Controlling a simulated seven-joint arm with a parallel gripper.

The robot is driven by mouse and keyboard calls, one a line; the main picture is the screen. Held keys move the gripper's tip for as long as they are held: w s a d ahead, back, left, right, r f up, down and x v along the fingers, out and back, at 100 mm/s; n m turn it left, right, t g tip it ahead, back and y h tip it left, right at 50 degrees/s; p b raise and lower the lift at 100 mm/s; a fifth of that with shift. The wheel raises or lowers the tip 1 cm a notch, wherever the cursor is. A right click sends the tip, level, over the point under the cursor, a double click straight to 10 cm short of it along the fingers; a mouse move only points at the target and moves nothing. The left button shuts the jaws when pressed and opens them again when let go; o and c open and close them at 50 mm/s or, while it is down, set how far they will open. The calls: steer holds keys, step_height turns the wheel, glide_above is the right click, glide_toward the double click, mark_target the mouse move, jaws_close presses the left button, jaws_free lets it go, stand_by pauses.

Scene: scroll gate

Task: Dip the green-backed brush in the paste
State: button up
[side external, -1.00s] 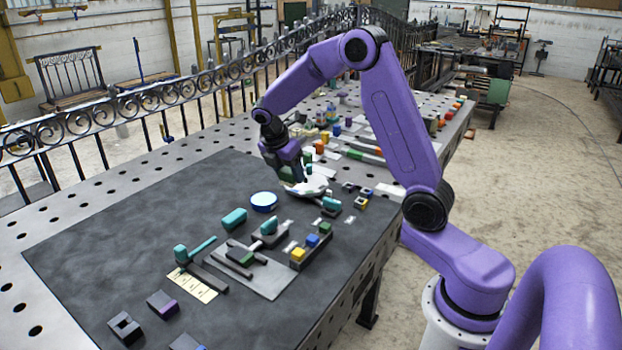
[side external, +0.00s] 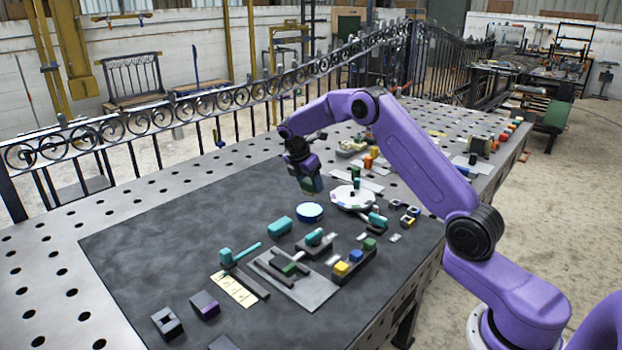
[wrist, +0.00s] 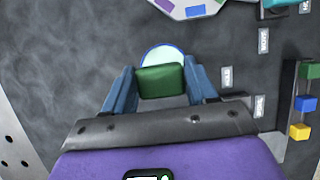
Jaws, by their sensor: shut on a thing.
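My gripper (side external: 308,178) is shut on the green-backed brush and holds it above the dark mat. The brush's green back (wrist: 161,81) shows between the two blue fingers in the wrist view; its underside is hidden. A round, shallow dish (side external: 310,212) with a blue rim and pale blue-white contents, which looks like the paste, stands on the mat just below the gripper. In the wrist view the dish (wrist: 163,53) is partly hidden behind the brush. The brush appears apart from the dish, above it.
A white round plate (side external: 352,197) with coloured patches sits right of the dish. A teal block (side external: 280,226) lies to its front left. A teal-headed hammer (side external: 236,254), a grey plate with tools (side external: 312,294) and a dark rack of coloured blocks (side external: 355,263) lie in front. The mat's left side is clear.

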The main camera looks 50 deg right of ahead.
mark_target(308, 194)
steer(key=shift+f, duration=2.35)
steer(key=shift+f, duration=0.55)
steer(key=shift+r, duration=3.55)
